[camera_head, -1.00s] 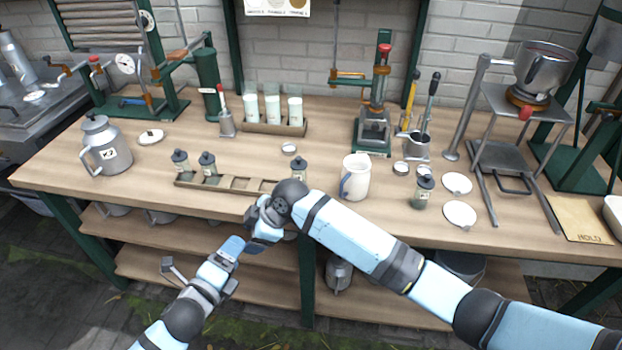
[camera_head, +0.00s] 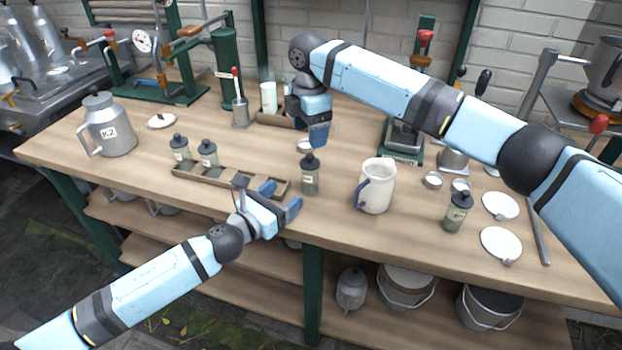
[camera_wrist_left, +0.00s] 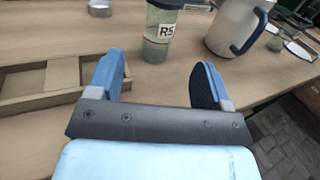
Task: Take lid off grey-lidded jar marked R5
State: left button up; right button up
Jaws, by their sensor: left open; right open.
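The jar marked R5 (camera_head: 310,181) stands upright on the bench with its dark grey lid (camera_head: 309,161) on. In the left wrist view the jar (camera_wrist_left: 159,42) shows its R5 label, and its top is cut off by the frame. My left gripper (camera_head: 282,196) is open and empty, low at the bench's front edge. Its fingers point at the jar, which is just beyond the fingertips and not between them. My right gripper (camera_head: 318,137) is open, pointing down above and a little behind the lid; its fingers overlap in this view.
A compartment tray (camera_head: 230,181) lies left of the jar, with two similar jars at its left end. A white jug (camera_head: 376,187) stands close on the right. A small round tin (camera_head: 304,146) is behind. Another grey-lidded jar (camera_head: 457,211) stands farther right.

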aim_at(305, 179)
pick_arm(q)
jog(key=x, duration=1)
jog(key=c, duration=1.3)
grip_shut()
pick_arm(e)
jog(key=shift+o, duration=0.9)
notch_tip(305, 179, up, 4)
jog(key=s+a+n+t+h, duration=0.1)
jog(key=n, duration=0.3)
jog(key=shift+n, duration=0.3)
jog(key=f, duration=0.7)
jog(key=w+d+f, duration=0.1)
jog(key=f, duration=0.3)
jog(key=shift+f, duration=0.3)
